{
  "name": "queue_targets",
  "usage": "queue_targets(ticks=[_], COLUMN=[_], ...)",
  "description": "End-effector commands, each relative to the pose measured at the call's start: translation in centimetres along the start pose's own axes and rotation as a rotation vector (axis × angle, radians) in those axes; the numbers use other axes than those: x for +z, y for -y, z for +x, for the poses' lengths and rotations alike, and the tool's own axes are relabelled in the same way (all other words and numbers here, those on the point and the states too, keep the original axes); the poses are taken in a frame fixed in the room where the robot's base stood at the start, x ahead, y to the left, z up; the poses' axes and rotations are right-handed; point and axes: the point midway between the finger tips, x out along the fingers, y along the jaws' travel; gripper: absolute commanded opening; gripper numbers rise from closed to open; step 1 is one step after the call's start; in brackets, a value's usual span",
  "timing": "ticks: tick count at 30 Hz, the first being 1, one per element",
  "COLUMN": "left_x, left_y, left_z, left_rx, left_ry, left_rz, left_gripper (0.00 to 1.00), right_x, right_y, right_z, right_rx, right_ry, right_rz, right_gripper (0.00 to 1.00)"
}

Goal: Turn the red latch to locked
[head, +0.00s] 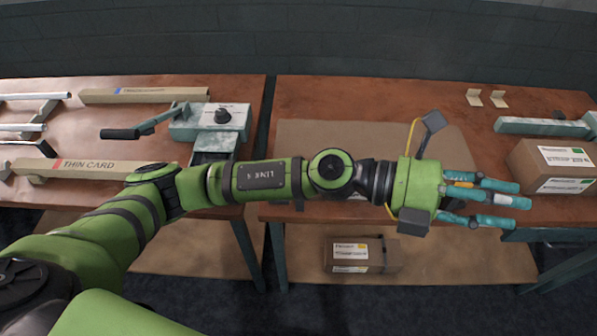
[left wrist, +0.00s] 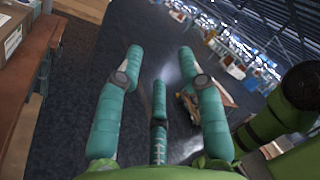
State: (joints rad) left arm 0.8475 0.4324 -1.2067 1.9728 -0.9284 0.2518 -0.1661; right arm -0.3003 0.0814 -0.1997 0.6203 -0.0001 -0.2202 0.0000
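I cannot make out a red latch in either view. My left gripper (head: 518,204) reaches across the front of the right-hand table, its teal fingers pointing right. In the left wrist view the gripper (left wrist: 160,62) has its fingers spread apart with nothing between them; dark floor shows beyond. A grey-teal device (head: 208,122) with a black knob and a long dark-handled lever stands on the left table; my left arm passes in front of its lower part. My right gripper is not in view.
The left table (head: 110,125) holds metal bars and a long box labelled "THIN CARD" (head: 90,168). The right table (head: 340,95) has a cardboard box (head: 555,168), a teal tool (head: 540,127) and small tan brackets (head: 486,98). Another box (head: 355,254) sits below. A gap separates the tables.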

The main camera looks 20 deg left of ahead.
Motion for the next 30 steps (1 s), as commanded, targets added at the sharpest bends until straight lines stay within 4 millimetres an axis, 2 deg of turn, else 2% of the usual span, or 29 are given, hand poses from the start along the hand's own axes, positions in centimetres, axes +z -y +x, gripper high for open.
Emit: queue_targets(ticks=[2, 4, 5, 6, 8, 10, 12, 15, 16, 18, 21, 30], left_x=[-2.6, -4.2, -4.6, -4.6, -3.8, -1.9, 0.3, 3.1, 3.7, 4.7, 5.0, 2.9], left_y=[-2.9, -6.2, -7.7, -9.7, -12.3, -14.4, -15.3, -15.3, -15.2, -14.8, -14.8, -18.1], left_z=[-1.2, -3.8, -5.4, -7.9, -12.2, -17.6, -22.8, -28.4, -29.6, -31.5, -32.7, -33.3], left_rx=[0.111, 0.227, 0.283, 0.366, 0.498, 0.654, 0.8, 0.961, 0.995, 1.052, 1.083, 1.081], left_ry=[-0.246, -0.464, -0.556, -0.676, -0.846, -1.017, -1.156, -1.293, -1.321, -1.364, -1.39, -1.393], left_rz=[0.18, 0.312, 0.362, 0.421, 0.492, 0.543, 0.565, 0.563, 0.56, 0.551, 0.541, 0.538], left_gripper=[0.39, 0.39, 0.39, 0.39, 0.39, 0.39, 0.39, 0.39, 0.39, 0.39, 0.39, 0.39], right_x=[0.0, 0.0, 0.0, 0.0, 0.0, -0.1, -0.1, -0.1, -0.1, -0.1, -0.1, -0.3], right_y=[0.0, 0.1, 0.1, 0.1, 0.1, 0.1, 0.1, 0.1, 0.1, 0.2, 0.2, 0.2], right_z=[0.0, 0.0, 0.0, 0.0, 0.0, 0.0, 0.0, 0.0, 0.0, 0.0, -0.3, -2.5], right_rx=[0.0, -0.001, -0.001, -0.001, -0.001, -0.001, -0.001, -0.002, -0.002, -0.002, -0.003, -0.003], right_ry=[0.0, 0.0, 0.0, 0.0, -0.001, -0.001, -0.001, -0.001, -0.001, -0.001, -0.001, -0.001], right_rz=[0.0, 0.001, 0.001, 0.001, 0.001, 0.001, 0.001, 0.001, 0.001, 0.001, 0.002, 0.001], right_gripper=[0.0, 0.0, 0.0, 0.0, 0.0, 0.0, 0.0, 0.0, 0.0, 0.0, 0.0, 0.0])
